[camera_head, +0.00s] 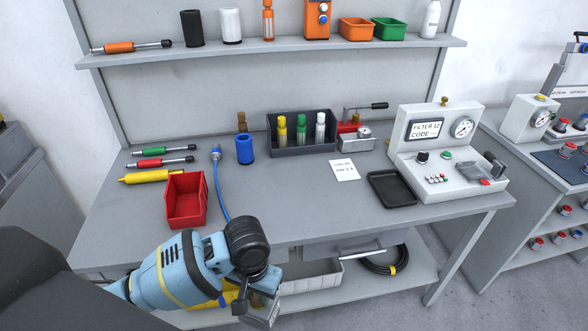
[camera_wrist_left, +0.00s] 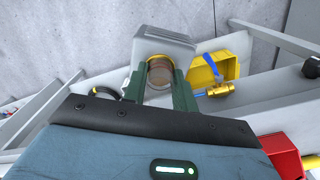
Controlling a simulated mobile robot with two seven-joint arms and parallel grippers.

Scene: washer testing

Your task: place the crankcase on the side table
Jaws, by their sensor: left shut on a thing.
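My left arm comes in from the lower left in the head view. Its gripper (camera_head: 258,287) is in front of the workbench's front edge, and the fingers are partly hidden by the wrist. In the left wrist view the green fingers (camera_wrist_left: 160,85) are shut on the crankcase, a grey block-like part (camera_wrist_left: 165,46) with a round brownish opening facing the camera. A bit of the grey part (camera_head: 264,317) shows at the bottom of the head view. Grey furniture stands at the left (camera_head: 40,195) and a grey table (camera_head: 505,150) at the right; I cannot tell which is the side table.
The workbench (camera_head: 290,205) carries a red bin (camera_head: 186,200), a blue cylinder (camera_head: 245,149), a black tray (camera_head: 391,189) and a gauge tester (camera_head: 445,150). Its lower shelf holds a white bin (camera_head: 312,278) and a coiled black hose (camera_head: 385,260). The bench's front middle is clear.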

